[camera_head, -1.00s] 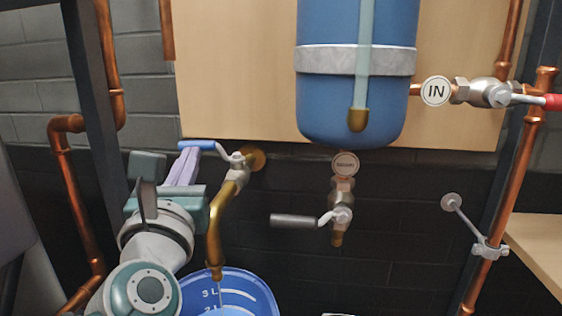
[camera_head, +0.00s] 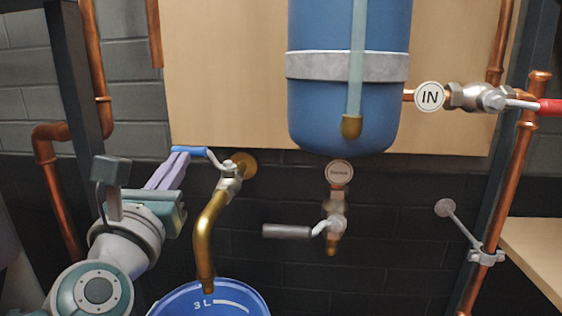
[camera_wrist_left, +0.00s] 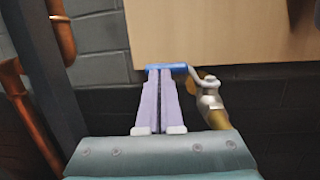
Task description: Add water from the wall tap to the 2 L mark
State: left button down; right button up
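The wall tap (camera_head: 210,225) is a brass spout with a blue lever (camera_head: 190,151) pointing left; the lever also shows in the left wrist view (camera_wrist_left: 167,68). My left gripper (camera_head: 178,158) is at the lever. Its pale purple fingers (camera_wrist_left: 160,85) are nearly together, and the lever lies across their tips rather than between them. I cannot tell whether they touch it. The blue bucket (camera_head: 240,293) is under the spout. Its 3 L mark shows; the 2 L mark and the water surface are below the picture edge. No stream is clearly visible now. My right gripper is not in view.
A blue tank (camera_head: 345,110) hangs on a wooden board. Below it is a drain valve (camera_head: 335,225) with a grey lever (camera_head: 287,231). The IN valve (camera_head: 480,97) is at the right. Copper pipes (camera_head: 62,190) and a dark post (camera_head: 80,70) stand left of my arm.

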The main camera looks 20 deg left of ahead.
pick_arm(q)
jog(key=p+v, duration=0.2)
jog(key=v, duration=0.8)
dwell(0.3)
